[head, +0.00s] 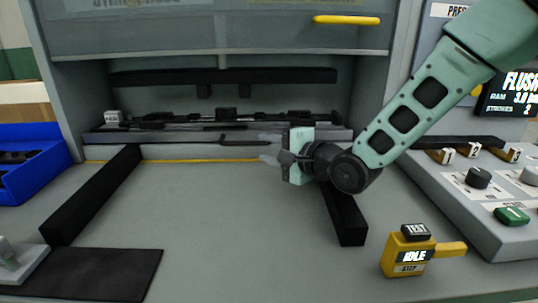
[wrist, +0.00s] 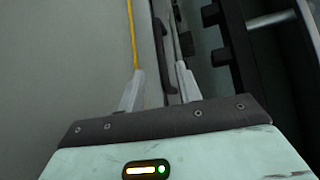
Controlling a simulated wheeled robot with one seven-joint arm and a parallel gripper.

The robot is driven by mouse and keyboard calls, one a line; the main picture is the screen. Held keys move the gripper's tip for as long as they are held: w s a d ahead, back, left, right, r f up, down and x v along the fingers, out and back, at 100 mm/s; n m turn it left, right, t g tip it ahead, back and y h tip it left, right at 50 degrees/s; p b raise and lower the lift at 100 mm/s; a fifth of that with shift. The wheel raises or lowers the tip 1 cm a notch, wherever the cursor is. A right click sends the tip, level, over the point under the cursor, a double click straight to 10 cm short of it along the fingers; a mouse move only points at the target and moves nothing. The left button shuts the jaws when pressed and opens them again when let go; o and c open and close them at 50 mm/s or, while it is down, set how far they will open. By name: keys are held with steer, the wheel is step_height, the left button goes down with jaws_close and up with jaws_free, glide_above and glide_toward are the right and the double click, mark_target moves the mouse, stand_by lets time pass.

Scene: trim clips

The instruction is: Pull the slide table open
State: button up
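The slide table (head: 170,137) is a grey slab carrying black fixtures, set back in the recess under the raised front panel. Its black bar handle (head: 236,142) runs along its front edge; the handle's right end is near my fingers. My gripper (head: 267,148) comes in from the right, with its pale fingers apart and pointing left along the front edge. In the wrist view the handle (wrist: 164,50) appears in the gap between the two open fingers, closer to the right one. I cannot tell whether the fingers touch it.
Two black rails (head: 95,195) and (head: 342,205) flank clear grey bench in front of a yellow line (head: 200,161). A yellow TEST box (head: 405,255) stands front right, a control panel (head: 480,190) at right, a blue bin (head: 40,175) at left. A black mat (head: 100,275) lies front left.

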mark_target(251, 144)
steer(key=shift+w+a, duration=0.2)
steer(key=shift+w, duration=0.1)
steer(key=x, duration=0.6)
steer(key=shift+w+a, duration=0.2)
steer(key=shift+a, duration=0.05)
steer(key=shift+c, duration=0.2)
jaws_close()
